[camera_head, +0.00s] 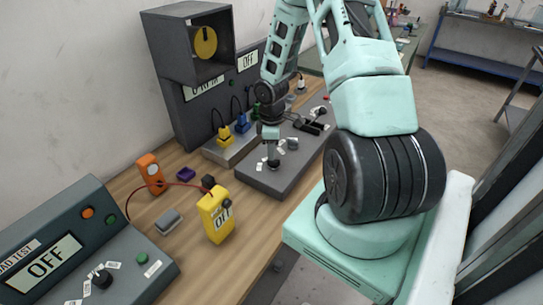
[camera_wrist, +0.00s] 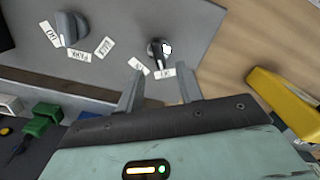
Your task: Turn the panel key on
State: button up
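The grey sloped panel (camera_head: 262,180) lies on the wooden bench in the head view, below my gripper (camera_head: 270,150). In the wrist view the small dark key switch (camera_wrist: 160,48) stands on the grey panel face (camera_wrist: 120,25), near its edge, with two white labels close to it. My gripper (camera_wrist: 160,90) is open. Its two grey fingers are apart, and the key shows beyond the fingertips, roughly centred on the gap. I see no contact with the key. In the head view my gripper partly hides the key.
A grey knob (camera_wrist: 68,27) with several labels stands beside the key. A yellow meter (camera_head: 215,215), an orange device (camera_head: 151,172) and a grey control box (camera_head: 60,250) are on the bench. Yellow and blue plugs with cables stand behind the panel's left side.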

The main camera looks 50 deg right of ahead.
aim_at(274, 164)
jog(key=shift+f, duration=2.05)
jog(key=shift+c, duration=0.3)
grip_shut()
jog(key=m, duration=0.2)
jog(key=m+b, duration=0.1)
jog(key=m, duration=0.3)
jog(key=shift+w+d, duration=0.1)
jog(key=shift+d, duration=0.15)
jog(key=m+b, duration=0.2)
jog(key=m, duration=0.3)
jog(key=shift+d+m, duration=0.15)
jog(key=shift+m, duration=0.25)
